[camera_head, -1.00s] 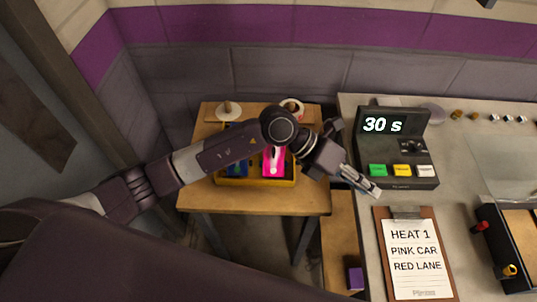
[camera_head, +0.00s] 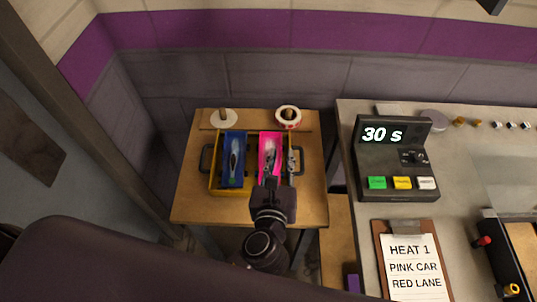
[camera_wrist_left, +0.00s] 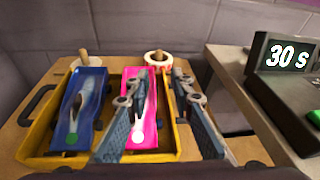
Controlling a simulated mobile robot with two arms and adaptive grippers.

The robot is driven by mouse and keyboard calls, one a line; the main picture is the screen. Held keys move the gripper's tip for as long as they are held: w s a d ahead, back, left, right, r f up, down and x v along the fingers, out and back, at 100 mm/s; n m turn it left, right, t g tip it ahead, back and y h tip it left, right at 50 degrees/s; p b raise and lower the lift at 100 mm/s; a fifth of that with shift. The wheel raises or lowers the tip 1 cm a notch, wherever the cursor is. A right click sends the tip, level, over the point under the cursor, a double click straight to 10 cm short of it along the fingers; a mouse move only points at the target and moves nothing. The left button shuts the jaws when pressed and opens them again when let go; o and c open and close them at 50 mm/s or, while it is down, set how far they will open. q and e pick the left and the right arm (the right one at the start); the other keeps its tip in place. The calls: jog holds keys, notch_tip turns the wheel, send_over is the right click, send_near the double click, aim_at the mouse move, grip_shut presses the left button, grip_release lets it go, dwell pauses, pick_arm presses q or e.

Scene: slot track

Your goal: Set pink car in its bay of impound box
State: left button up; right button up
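The yellow impound box (camera_head: 214,187) sits on a small wooden table. The pink car (camera_head: 266,143) lies in its right part, partly hidden by my gripper. A blue car (camera_head: 233,160) lies in the left part. My left gripper (camera_head: 281,158) is over the right side of the box with its fingers spread. In the left wrist view, the left finger of the gripper (camera_wrist_left: 160,115) crosses over the pink car (camera_wrist_left: 141,128), and the other finger is right of the car. Nothing shows between the fingertips. Whether the fingers touch the car is unclear. My right gripper is not in view.
Two rolls on pegs, one pale (camera_head: 222,120) and one red and white (camera_head: 288,117), stand behind the box. A dark handle (camera_head: 297,160) is at its right side. A counter on the right holds a timer (camera_head: 395,155) and a clipboard (camera_head: 411,265).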

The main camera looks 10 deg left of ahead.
pick_arm(q)
jog(key=shift+g+y, duration=0.6)
jog(key=shift+g, duration=0.2)
jog(key=s+a+f, duration=0.2)
jog(key=f, duration=0.1)
jog(key=shift+s+a, duration=0.15)
jog(key=shift+a, duration=0.1)
jog(key=shift+a+f, duration=0.2)
jog(key=shift+f, duration=0.05)
jog(key=x, duration=0.3)
jog(key=p+x, duration=0.1)
jog(key=x, duration=0.3)
jog(key=shift+w+d+f, duration=0.1)
jog(key=shift+w+f, duration=0.1)
jog(key=shift+f, duration=0.15)
jog(key=shift+r, duration=0.1)
grip_shut()
